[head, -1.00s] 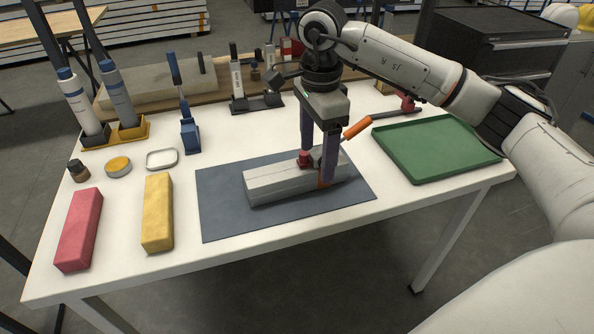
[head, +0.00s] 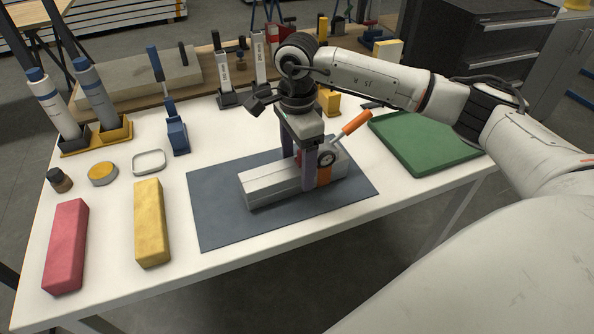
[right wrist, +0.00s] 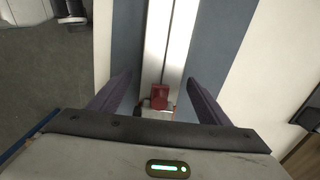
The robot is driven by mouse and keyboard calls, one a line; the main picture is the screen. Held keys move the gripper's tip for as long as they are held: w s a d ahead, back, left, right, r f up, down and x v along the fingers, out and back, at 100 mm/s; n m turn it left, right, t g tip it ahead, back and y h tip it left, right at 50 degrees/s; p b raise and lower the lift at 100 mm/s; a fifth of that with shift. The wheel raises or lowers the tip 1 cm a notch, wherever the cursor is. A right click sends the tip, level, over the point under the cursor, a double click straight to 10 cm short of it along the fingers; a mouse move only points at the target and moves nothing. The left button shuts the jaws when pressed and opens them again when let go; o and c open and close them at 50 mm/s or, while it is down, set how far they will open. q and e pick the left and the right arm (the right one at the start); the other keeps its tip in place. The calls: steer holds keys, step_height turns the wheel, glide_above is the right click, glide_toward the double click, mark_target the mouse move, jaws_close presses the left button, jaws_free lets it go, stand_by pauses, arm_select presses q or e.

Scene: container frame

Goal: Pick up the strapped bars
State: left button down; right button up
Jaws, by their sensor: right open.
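The strapped bars (head: 268,182) are pale grey bars lying side by side on the dark mat (head: 215,215). An orange strap crosses them near their right end, with a round black gauge (head: 326,158) and an orange handle (head: 356,123) beside it. My right gripper (head: 303,165) is low over the bars, its fingers pointing down on either side of them near the strap. In the right wrist view the bars (right wrist: 171,40) run between the open fingers, with gaps on both sides. A red block (right wrist: 159,96) sits on top of them there. My left gripper is not in view.
A red bar (head: 67,247) and a yellow bar (head: 151,222) lie at the left of the white table. A green tray (head: 425,143) is at the right. Bottles, a small tin (head: 103,173) and upright tools stand behind. The front of the mat is clear.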

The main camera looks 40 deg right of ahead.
mark_target(297, 164)
steer(key=shift+f, duration=1.6)
steer(key=c, duration=1.6)
steer(key=shift+w+r, duration=0.1)
steer(key=shift+r, duration=0.05)
steer(key=shift+c, duration=0.7)
